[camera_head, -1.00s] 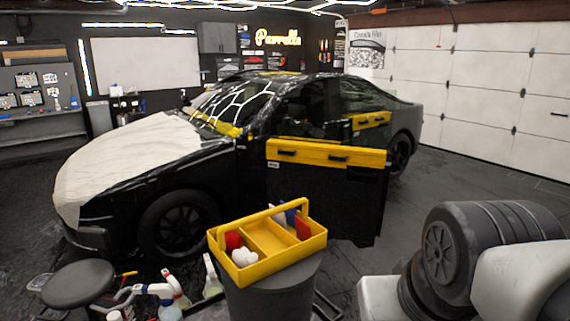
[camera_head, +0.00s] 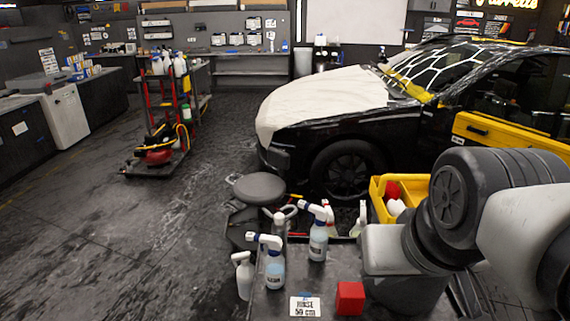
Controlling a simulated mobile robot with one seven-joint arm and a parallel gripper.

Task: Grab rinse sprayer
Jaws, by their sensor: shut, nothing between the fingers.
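Several spray bottles stand upright on a dark cart top (camera_head: 262,306) at the bottom middle. A smaller white sprayer (camera_head: 244,277) is at the far left of the group, and another bottle (camera_head: 280,226) is behind. A white card reading "RINSE" (camera_head: 305,306) lies at the front, just right of the nearer bottle. I cannot tell which bottle it marks. My arm's links fill the right side; my gripper is out of view.
A red block (camera_head: 350,298) sits right of the card. A round stool (camera_head: 259,189) stands behind the bottles. A yellow tote (camera_head: 411,187) is partly behind my arm. A black car (camera_head: 420,125) stands beyond. A tool cart (camera_head: 160,120) is back left; the left floor is open.

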